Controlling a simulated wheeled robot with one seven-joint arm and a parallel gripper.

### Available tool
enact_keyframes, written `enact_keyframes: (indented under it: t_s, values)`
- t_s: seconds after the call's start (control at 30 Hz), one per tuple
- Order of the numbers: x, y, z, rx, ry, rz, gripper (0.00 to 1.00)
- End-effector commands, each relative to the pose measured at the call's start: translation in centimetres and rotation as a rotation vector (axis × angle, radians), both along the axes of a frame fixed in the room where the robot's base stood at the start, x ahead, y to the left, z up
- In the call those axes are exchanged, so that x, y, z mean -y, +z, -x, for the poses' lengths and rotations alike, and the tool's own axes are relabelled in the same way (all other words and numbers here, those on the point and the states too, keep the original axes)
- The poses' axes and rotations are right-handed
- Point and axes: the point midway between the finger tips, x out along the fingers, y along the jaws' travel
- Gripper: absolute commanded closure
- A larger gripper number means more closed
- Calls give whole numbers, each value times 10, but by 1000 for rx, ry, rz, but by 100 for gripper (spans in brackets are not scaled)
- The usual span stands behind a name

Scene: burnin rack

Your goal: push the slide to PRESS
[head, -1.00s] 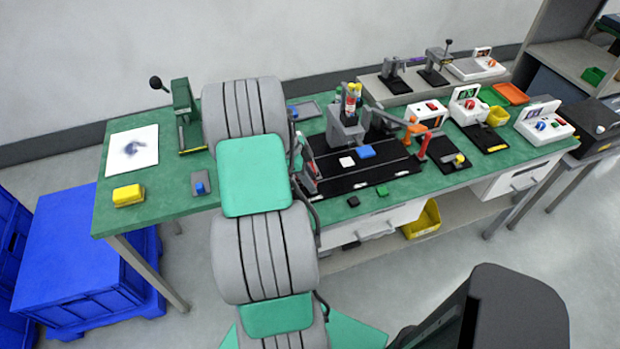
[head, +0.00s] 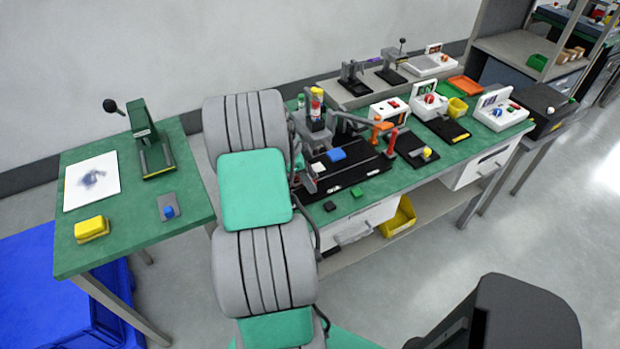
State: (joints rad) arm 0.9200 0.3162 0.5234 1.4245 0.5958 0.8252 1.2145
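No lettering reading PRESS can be made out at this size, so I cannot tell for sure which part is the slide. A small grey plate with a blue knob (head: 169,211) lies on the left part of the green bench. A black plate with a yellow knob (head: 426,153) sits on the right part, next to a red post. My arm's large grey and green links stand across the middle of the view and hide the bench behind them. My gripper cannot be made out.
The green bench (head: 190,196) carries a lever press (head: 150,145), a yellow block (head: 92,228), a white sheet (head: 100,181), a black mat (head: 352,172) with small blocks, and white boxes with knobs (head: 428,98). A blue crate (head: 32,265) stands at left; open floor lies at right.

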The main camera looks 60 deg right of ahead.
Motion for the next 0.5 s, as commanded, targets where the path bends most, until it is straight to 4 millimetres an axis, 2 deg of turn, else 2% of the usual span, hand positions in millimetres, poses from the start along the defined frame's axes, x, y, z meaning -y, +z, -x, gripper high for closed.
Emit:
enact_keyframes:
  t_s: [0.33, 0.5]
  values:
    - [0, 2, -1, 1, -1, 1, 53]
    - [-5, 26, -10, 3, 1, 4, 53]
